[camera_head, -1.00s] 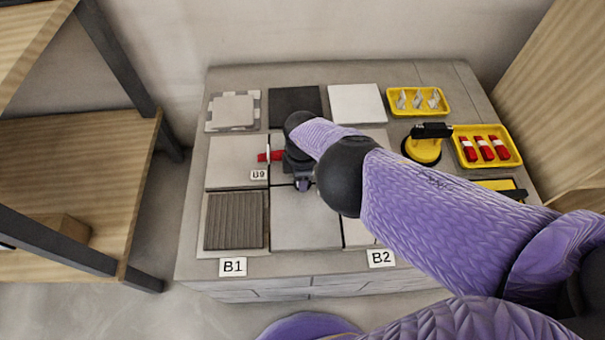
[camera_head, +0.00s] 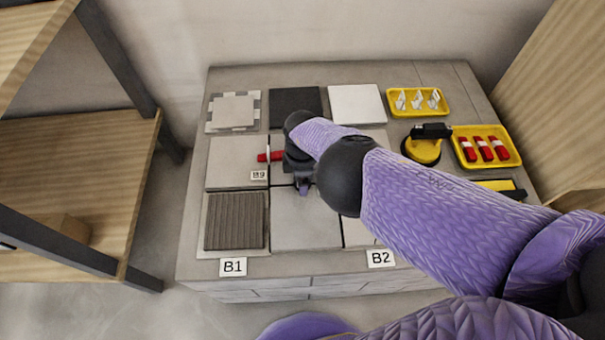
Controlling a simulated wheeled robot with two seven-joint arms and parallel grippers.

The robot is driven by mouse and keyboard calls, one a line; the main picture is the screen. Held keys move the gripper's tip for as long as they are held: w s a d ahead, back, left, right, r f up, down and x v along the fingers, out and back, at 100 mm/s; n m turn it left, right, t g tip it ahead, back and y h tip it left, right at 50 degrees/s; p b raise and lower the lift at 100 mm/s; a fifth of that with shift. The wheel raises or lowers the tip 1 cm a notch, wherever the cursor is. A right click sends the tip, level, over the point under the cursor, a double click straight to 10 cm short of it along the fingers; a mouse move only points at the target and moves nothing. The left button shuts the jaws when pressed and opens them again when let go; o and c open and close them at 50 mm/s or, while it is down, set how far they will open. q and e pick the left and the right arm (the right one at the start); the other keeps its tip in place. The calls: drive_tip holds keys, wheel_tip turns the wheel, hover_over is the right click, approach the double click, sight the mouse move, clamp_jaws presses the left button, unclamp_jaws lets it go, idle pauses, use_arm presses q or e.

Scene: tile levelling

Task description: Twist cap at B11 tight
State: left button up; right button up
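My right arm reaches in from the right across the tiled platform (camera_head: 190,245). Its gripper (camera_head: 304,186) points down at the joint between the middle tiles; its fingers are mostly hidden by the wrist, so I cannot tell whether they are open or shut. A red cap (camera_head: 269,156) shows at the gripper's left, beside the tag B9 (camera_head: 258,175). No B11 tag is readable; that spot may be hidden behind my arm. My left gripper is not in view.
Grey tiles (camera_head: 236,160) lie in rows, with a ribbed brown tile (camera_head: 235,221) at front left. A yellow tray of red caps (camera_head: 462,153), a yellow tray of clips (camera_head: 393,110) and a yellow suction cup (camera_head: 424,151) stand at right. Wooden shelving (camera_head: 75,150) is at left.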

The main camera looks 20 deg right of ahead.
wheel_tip(320, 180, up, 10)
drive_tip(key=p, duration=0.7)
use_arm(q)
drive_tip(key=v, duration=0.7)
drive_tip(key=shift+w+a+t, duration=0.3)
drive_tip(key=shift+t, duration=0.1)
use_arm(e)
drive_tip(key=shift+f, duration=0.2)
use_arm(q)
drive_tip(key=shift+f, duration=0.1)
